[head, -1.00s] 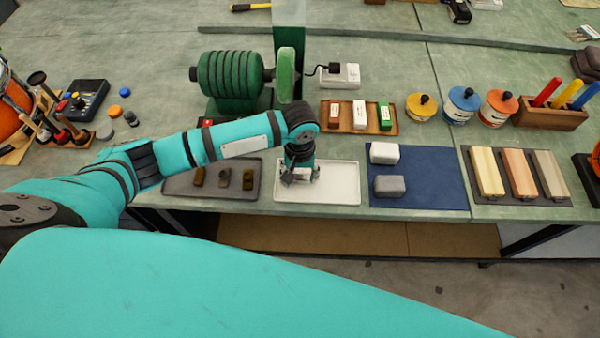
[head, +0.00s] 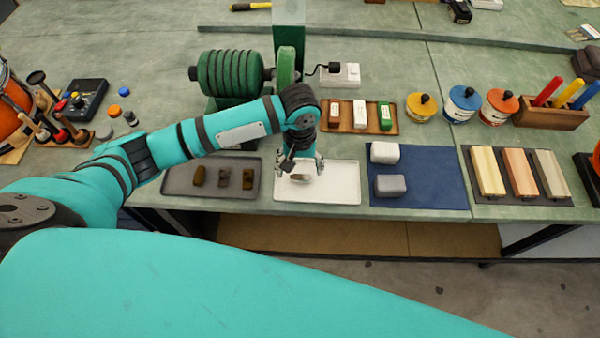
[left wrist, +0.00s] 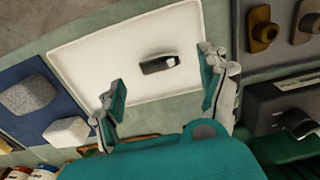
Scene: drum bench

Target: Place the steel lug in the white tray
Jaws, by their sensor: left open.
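The steel lug (left wrist: 160,64), a small dark grey piece with a shiny face, lies on its side on the floor of the white tray (left wrist: 95,55). In the head view the lug (head: 303,178) shows only partly, below my left gripper (head: 301,168), inside the white tray (head: 340,185). My left gripper is open over the tray with its fingers wide apart. In the left wrist view the gripper (left wrist: 162,85) has nothing between its fingers, and the lug is apart from both. My right gripper is not in view.
A dark grey tray (head: 180,186) with three lugs stands left of the white tray. A blue mat (head: 430,185) with a white and a grey block lies to the right. A green grinder (head: 230,75) and a wooden tray (head: 345,126) stand behind.

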